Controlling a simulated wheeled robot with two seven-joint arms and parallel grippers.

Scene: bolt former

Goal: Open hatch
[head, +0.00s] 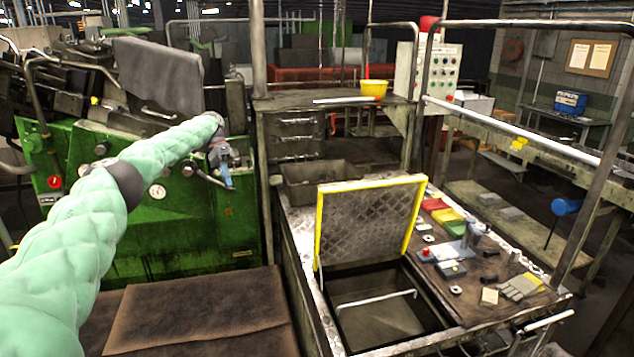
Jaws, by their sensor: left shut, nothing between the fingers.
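The hatch (368,222) is a dark diamond-plate lid with yellow edges. It stands raised, close to upright, at the back of a rectangular opening (385,325) in the bench top. Inside the opening a pale rod or bar is visible. My left arm comes in from the left, and my left gripper (228,180) is shut and empty in front of the green machine. It is left of the hatch and apart from it. My right gripper is not in view.
The green machine (175,225) stands at the left. Right of the opening, the bench top holds coloured trays (445,215), small blocks and gloves (521,287). A dark metal box (310,185) sits behind the hatch. Upright posts and rails frame the bench.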

